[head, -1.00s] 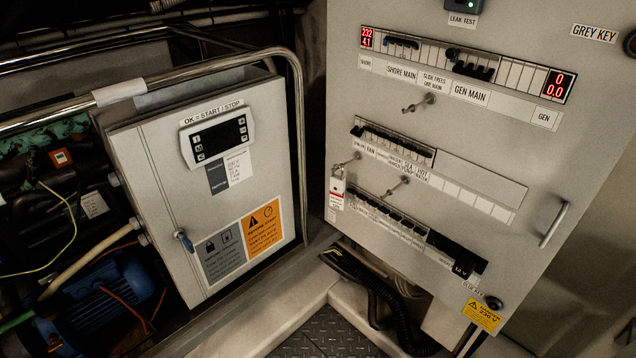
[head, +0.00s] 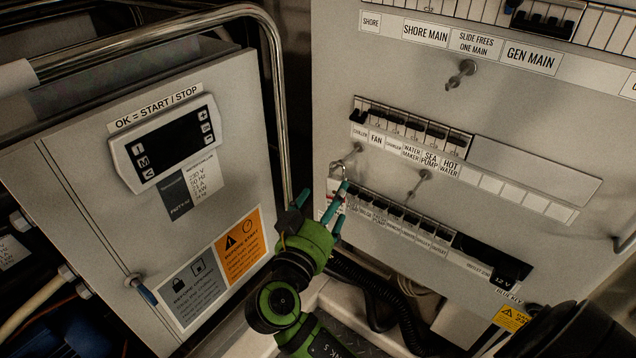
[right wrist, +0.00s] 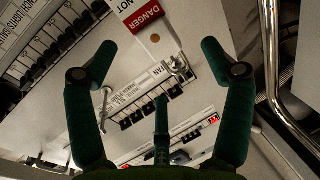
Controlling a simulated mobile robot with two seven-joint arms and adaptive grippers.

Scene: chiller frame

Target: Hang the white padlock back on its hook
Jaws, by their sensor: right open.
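The white padlock (head: 320,213) is mostly hidden behind my right gripper in the head view. Contact with the padlock cannot be told. My left gripper is out of view.
Other hooks stick out of the panel to the right (head: 422,179) and above (head: 464,72). The control box (head: 90,190) and a bent metal rail (head: 275,80) stand close on the left. Black hoses (head: 375,295) run below the panel.

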